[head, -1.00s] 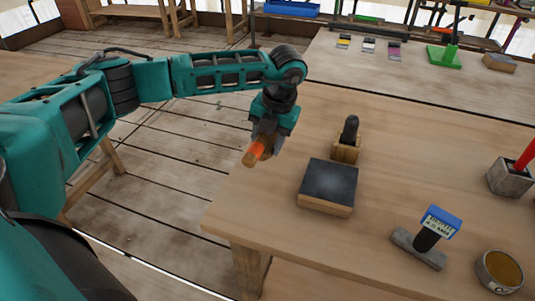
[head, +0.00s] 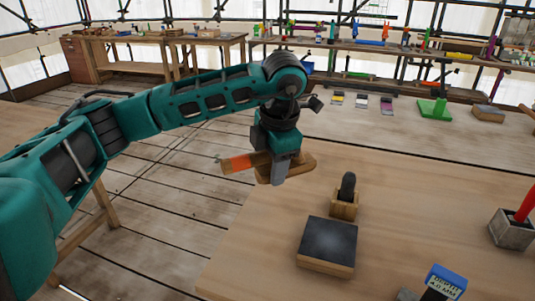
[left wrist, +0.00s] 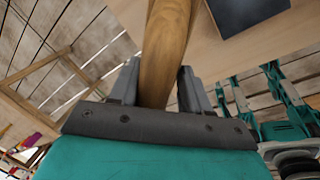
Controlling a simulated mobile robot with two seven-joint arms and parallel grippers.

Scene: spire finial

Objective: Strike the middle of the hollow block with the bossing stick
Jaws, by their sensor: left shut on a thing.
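My left gripper (head: 277,170) is shut on the wooden bossing stick (head: 302,163), which has an orange part (head: 243,162) on its left side. The stick is held across the jaws, up in the air at the bench's left edge. A square wooden block with a dark top (head: 327,245), which I take for the hollow block, lies on the bench, lower and to the right of the gripper. They are apart. In the left wrist view the stick (left wrist: 166,50) runs between the fingers, and the block's dark top (left wrist: 243,12) shows at the upper right. My right gripper is not seen.
A small wooden holder (head: 343,208) with a dark upright knob stands just behind the block. A blue-topped tool (head: 446,281) and a grey block with a red handle (head: 513,230) are to the right. Small coloured pieces and a green stand (head: 434,108) are farther back.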

